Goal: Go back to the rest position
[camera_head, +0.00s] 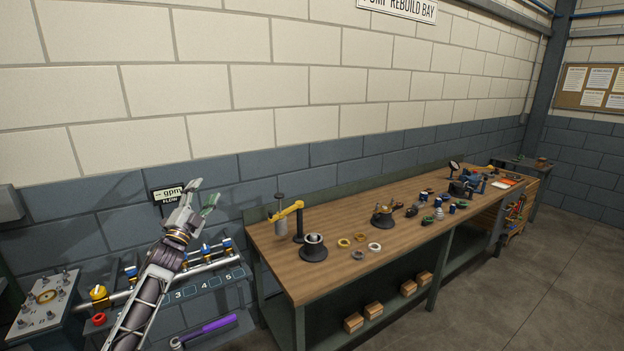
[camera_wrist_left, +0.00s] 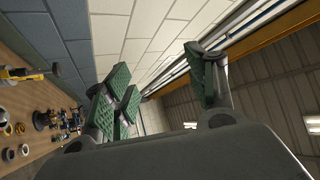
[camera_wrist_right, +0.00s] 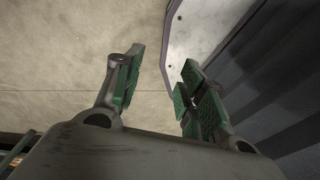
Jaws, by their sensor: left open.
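My left gripper (camera_head: 207,203) is raised in front of the wall, left of the workbench, in the head view. In the left wrist view its green-padded fingers (camera_wrist_left: 165,88) stand wide apart with nothing between them. My right gripper is out of the head view. In the right wrist view its green-padded fingers (camera_wrist_right: 158,85) are apart with nothing between them, over bare floor beside a pale panel.
The wooden workbench (camera_head: 360,268) holds a yellow-armed stand (camera_head: 297,220), a dark round fixture (camera_head: 313,248), several rings and small parts. A valve rack (camera_head: 190,267) and a grey plate with pegs (camera_head: 30,315) stand at left. Floor at right (camera_head: 540,290) is clear.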

